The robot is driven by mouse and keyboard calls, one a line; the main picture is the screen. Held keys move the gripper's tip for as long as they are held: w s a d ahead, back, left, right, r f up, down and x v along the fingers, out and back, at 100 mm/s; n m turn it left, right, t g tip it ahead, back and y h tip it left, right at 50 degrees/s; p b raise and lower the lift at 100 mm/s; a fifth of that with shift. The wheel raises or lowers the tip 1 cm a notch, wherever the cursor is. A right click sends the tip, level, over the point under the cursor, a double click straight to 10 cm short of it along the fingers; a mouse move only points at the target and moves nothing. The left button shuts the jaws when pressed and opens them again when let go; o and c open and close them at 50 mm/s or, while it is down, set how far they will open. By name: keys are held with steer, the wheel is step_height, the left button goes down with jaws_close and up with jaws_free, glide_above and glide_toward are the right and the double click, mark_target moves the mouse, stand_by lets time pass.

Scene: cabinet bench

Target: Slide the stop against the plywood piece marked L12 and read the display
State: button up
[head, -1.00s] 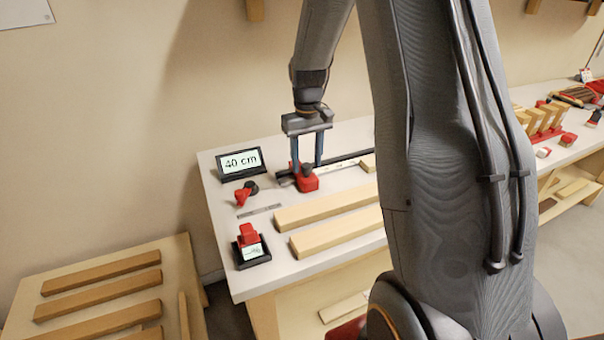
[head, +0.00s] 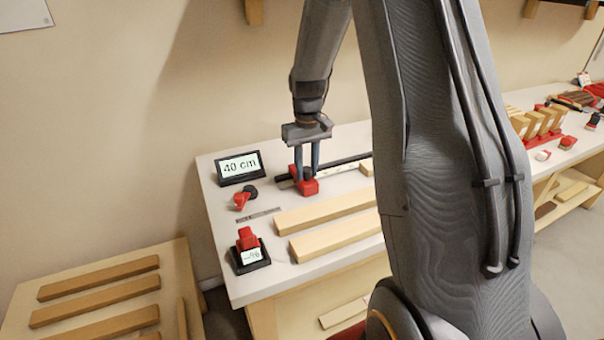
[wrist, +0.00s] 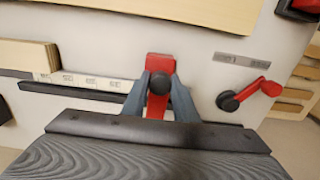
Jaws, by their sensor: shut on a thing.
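The stop is a red block (head: 308,187) with a dark knob, on a black rail along the back of the bench. My gripper (head: 307,172) comes down from above and is shut on the stop's knob. In the wrist view the fingers (wrist: 159,86) flank the round knob on the red stop (wrist: 161,64). A plywood piece (head: 366,167) lies at the rail right of the stop, with a gap between; my arm hides part of it. It also shows in the wrist view (wrist: 28,56). No L12 mark is readable. The display (head: 240,167) reads 40 cm.
A red lever with a black knob (head: 241,199) lies left of the stop. A small red-topped device (head: 251,252) stands at the front left corner. Two wooden strips (head: 325,211) lie in front of the rail. A side table (head: 170,262) holds more strips.

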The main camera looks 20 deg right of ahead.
steer(key=shift+d+p, duration=0.35)
steer(key=shift+d, duration=3.1)
steer(key=shift+d, duration=3.6)
steer(key=shift+d, duration=1.95)
steer(key=o, duration=0.8)
steer(key=shift+o, duration=0.2)
steer(key=shift+r, duration=0.15)
step_height(320, 180, up, 9)
steer(key=p, duration=0.5)
